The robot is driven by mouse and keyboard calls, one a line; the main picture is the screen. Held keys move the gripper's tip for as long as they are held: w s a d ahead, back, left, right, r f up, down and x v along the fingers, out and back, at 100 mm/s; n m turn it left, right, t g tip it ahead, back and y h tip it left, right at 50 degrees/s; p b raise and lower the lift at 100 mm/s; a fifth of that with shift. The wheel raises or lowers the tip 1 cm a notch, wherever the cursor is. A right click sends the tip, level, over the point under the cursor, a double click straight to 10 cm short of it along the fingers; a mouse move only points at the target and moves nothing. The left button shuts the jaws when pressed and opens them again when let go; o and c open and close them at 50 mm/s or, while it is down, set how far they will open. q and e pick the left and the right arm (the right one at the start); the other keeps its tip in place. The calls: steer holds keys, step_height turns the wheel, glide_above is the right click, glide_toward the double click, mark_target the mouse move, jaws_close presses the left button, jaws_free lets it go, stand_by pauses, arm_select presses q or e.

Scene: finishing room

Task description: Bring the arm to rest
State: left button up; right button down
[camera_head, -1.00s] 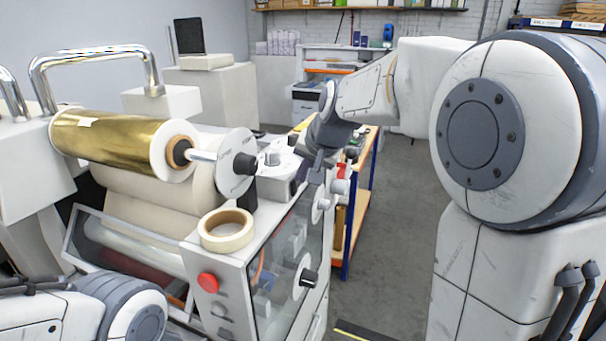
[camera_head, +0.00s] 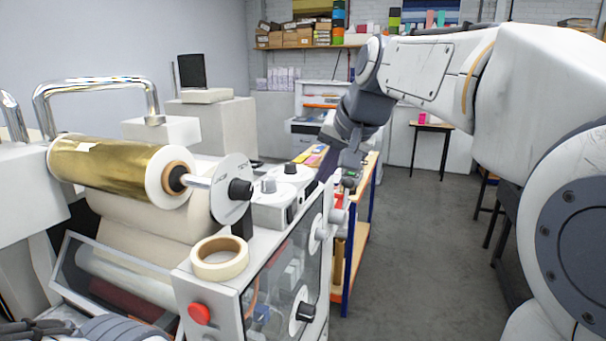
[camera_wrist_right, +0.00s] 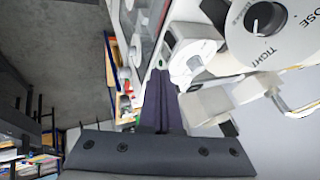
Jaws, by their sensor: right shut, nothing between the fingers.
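My right arm reaches in from the right in the head view, its upper links raised and its wrist bent down. My right gripper (camera_head: 328,166) points down beside the right end of the foil machine (camera_head: 207,278). In the right wrist view its dark fingers (camera_wrist_right: 158,82) are together with nothing between them. Whether the fingertips touch the machine is hard to tell. A white dial (camera_wrist_right: 262,20) with a black knob lies at the upper right of that view, apart from the fingers. Part of my left arm shows at the bottom left of the head view; its gripper is not visible.
The machine carries a gold foil roll (camera_head: 110,162), a tape roll (camera_head: 219,258) and a red button (camera_head: 199,314). A blue-legged bench (camera_head: 357,245) stands just beyond my right gripper. Grey floor (camera_head: 425,255) is open to its right, with a small table (camera_head: 432,126) farther back.

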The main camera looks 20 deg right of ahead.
steer(key=shift+s+r, duration=0.1)
steer(key=s+a+f+n+g+y+b, duration=0.1)
steer(key=s+a+f+n+g, duration=0.1)
steer(key=s+a+f+n, duration=0.4)
steer(key=s+a+f+n+g+b, duration=0.15)
steer(key=s+a+f, duration=0.35)
steer(key=a+f, duration=0.5)
steer(key=s+f+n+g+h, duration=0.1)
steer(key=s+f+n+g, duration=0.3)
steer(key=s+f, duration=0.9)
steer(key=shift+s+a+f+n+b, duration=0.15)
steer(key=shift+s+a+n+b, duration=0.2)
steer(key=shift+s+n, duration=0.7)
